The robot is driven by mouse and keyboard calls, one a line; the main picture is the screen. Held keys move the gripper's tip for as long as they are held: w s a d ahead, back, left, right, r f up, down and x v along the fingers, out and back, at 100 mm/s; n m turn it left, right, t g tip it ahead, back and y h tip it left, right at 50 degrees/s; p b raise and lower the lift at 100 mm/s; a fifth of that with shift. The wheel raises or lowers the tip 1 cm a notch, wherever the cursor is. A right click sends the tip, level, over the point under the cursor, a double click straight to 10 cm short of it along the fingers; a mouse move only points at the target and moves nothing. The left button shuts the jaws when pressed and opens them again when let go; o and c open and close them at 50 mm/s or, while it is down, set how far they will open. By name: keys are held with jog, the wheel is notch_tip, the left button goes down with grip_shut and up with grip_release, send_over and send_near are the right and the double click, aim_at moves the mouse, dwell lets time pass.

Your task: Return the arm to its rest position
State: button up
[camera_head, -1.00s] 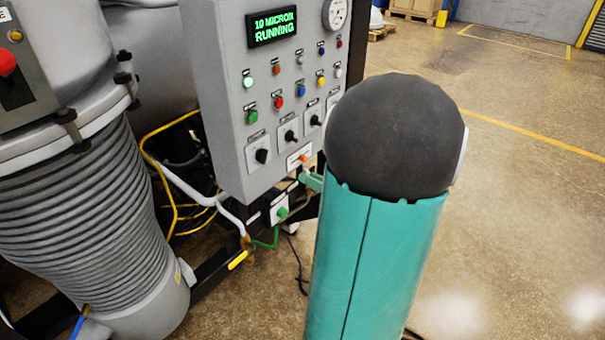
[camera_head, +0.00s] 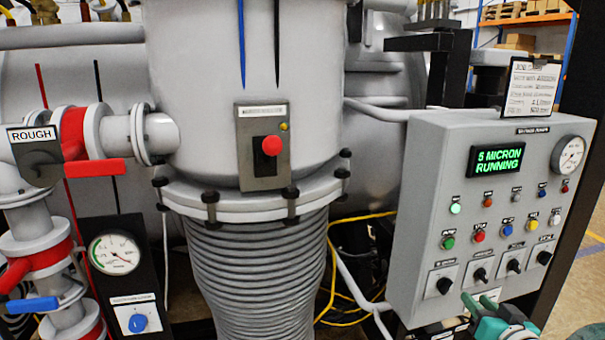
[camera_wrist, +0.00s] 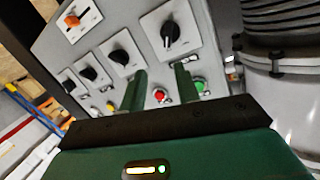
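My gripper (camera_wrist: 160,78) shows in the wrist view as two green fingers standing apart with nothing between them. Its fingers point toward the grey control panel (camera_wrist: 110,35), which appears upside down there, with its black knobs and coloured buttons. In the head view, teal parts of my arm and gripper (camera_head: 488,308) show at the bottom right, just in front of the lower edge of the control panel (camera_head: 425,190). Most of the arm is outside that view. I cannot tell whether the fingers touch the panel. The panel display (camera_head: 496,159) reads "5 MICRON RUNNING".
A grey vertical pump body (camera_head: 245,120) with ribbed bellows (camera_head: 258,265) stands left of the panel. Red-banded pipes, a "ROUGH" valve (camera_head: 38,158) and a gauge (camera_head: 117,253) are at the far left. Yellow hoses (camera_head: 330,290) hang below. Open floor (camera_head: 580,290) shows at right.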

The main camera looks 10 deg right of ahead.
jog(key=w+a+r+g+h, duration=0.1)
jog(key=a+r+g, duration=0.15)
jog(key=a, duration=0.35)
jog(key=w+a+r+g+h, duration=0.1)
jog(key=a+r+g, duration=0.15)
jog(key=a, duration=0.35)
jog(key=s+a+f+n+g+y, duration=0.1)
jog(key=s+a, duration=0.4)
jog(key=a, duration=0.5)
jog(key=s+a+f+n+g+y, duration=0.1)
jog(key=s+a+n+g+y, duration=0.3)
jog(key=a, duration=0.5)
jog(key=shift+s+a+f, duration=0.2)
jog(key=shift+s+a, duration=0.15)
jog(key=shift+s, duration=0.75)
